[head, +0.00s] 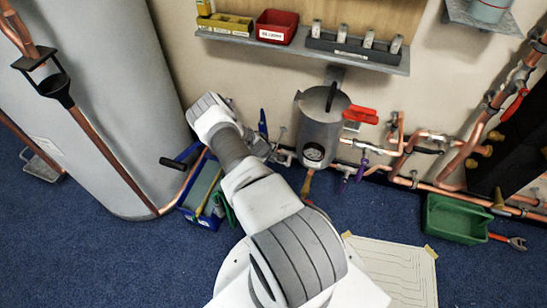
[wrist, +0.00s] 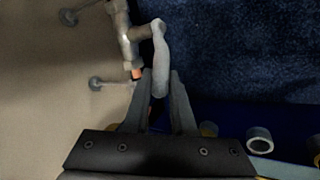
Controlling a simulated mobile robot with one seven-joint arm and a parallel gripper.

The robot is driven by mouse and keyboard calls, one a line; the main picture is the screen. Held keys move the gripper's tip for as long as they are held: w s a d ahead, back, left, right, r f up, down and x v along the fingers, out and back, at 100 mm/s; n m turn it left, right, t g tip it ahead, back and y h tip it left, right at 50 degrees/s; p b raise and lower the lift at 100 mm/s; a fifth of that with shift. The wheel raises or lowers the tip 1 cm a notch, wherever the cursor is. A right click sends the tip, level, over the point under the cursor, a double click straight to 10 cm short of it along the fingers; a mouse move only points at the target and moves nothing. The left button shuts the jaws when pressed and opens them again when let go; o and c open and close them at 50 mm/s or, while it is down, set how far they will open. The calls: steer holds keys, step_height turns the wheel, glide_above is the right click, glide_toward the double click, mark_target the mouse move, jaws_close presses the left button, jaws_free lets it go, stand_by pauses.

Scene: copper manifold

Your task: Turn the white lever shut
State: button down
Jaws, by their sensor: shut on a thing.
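The white lever (wrist: 160,60) shows in the wrist view as a pale, rounded handle. Its top end joins a metal valve on a pipe (wrist: 125,35), and it hangs down from there in the picture. My gripper (wrist: 160,78) has one finger on each side of the lever's lower part and is shut on it. The fingers hide some of the lever's lower end. In the head view my own arm reaches toward the wall pipes, and I cannot make out the lever or the fingertips there.
A blue tray (head: 188,211) with tools lies on the floor beside the large grey tank (head: 115,90). A grey canister (head: 319,130), a red lever (head: 361,114) and copper pipes (head: 450,187) line the wall. A green tray (head: 457,219) stands at right. A shelf (head: 300,47) hangs above.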

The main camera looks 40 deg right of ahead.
steer(key=shift+s+d+r+t+y+p, duration=0.25)
steer(key=shift+s+r+t+p, duration=0.2)
steer(key=shift+p, duration=0.5)
steer(key=shift+s+d+r+m+t+y+p, duration=0.15)
steer(key=shift+s+r+m+t+y+p, duration=0.2)
steer(key=shift+t, duration=0.35)
steer(key=shift+s+d+r+m+t+y+p, duration=0.1)
steer(key=shift+s+m+t+y+p, duration=0.15)
steer(key=shift+t+p, duration=0.35)
steer(key=c, duration=0.8)
jaws_free()
steer(key=shift+w, duration=0.1)
steer(key=shift+o, duration=0.2)
steer(key=shift+r, duration=0.15)
